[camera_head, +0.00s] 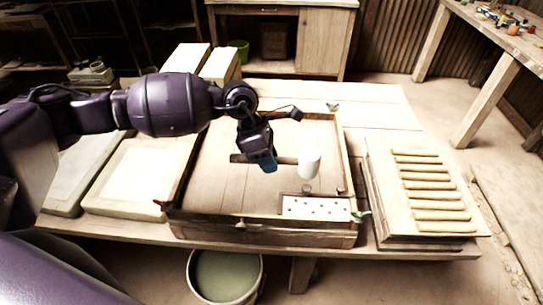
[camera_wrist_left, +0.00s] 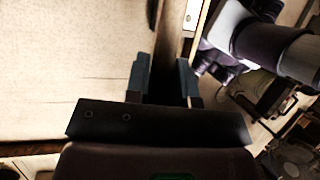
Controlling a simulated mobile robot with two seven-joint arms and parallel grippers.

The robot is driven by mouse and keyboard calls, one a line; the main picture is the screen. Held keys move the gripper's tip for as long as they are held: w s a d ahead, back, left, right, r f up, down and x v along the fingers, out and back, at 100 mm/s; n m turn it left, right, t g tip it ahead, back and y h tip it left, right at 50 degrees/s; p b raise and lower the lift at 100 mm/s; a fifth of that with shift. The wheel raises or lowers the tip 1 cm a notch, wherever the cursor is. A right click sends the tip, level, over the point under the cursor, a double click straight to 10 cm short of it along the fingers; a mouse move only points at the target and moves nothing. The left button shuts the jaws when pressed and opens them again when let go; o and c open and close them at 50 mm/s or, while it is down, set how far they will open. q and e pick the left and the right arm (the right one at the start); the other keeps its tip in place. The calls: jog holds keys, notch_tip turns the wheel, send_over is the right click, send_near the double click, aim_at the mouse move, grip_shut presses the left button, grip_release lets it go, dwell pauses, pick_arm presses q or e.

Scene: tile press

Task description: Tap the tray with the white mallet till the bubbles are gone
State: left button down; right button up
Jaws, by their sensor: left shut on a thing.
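The white mallet has a white cylindrical head (camera_head: 309,162) and a dark handle (camera_head: 238,158). My left gripper (camera_head: 264,160) is shut on the handle, which lies roughly level with the head to the right. In the left wrist view the handle (camera_wrist_left: 169,45) runs between the fingers. The small tray (camera_head: 318,217) is a white slab with several dark spots, at the front right of the big wooden frame. The mallet head is above and behind the tray, apart from it. A strip of the spotted tray (camera_wrist_left: 193,14) shows at the top of the wrist view. My right gripper is not in view.
The low wooden frame (camera_head: 262,228) surrounds the tray. A board with several clay-coloured strips (camera_head: 428,157) stands to the right, pale slabs (camera_head: 135,178) to the left. A small green thing (camera_head: 361,215) lies near the tray's right end. A bucket (camera_head: 225,275) stands below the front edge.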

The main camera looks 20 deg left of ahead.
pick_arm(q)
jog(key=n+t, duration=0.1)
jog(key=n, duration=0.3)
jog(key=shift+w+d+t, duration=0.1)
jog(key=shift+w+t, duration=0.3)
jog(key=shift+w+n+t, duration=0.15)
jog(key=shift+n+t, duration=0.15)
jog(key=shift+n, duration=0.4)
jog(key=shift+f+b, duration=1.7)
jog(key=shift+f, duration=1.1)
jog(key=shift+f+b, duration=0.6)
jog(key=shift+f, duration=1.15)
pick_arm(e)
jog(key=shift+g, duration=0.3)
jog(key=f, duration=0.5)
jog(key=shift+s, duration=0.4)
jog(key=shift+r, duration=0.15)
pick_arm(q)
jog(key=shift+r+p, duration=1.3)
jog(key=shift+r, duration=0.9)
jog(key=shift+f, duration=0.2)
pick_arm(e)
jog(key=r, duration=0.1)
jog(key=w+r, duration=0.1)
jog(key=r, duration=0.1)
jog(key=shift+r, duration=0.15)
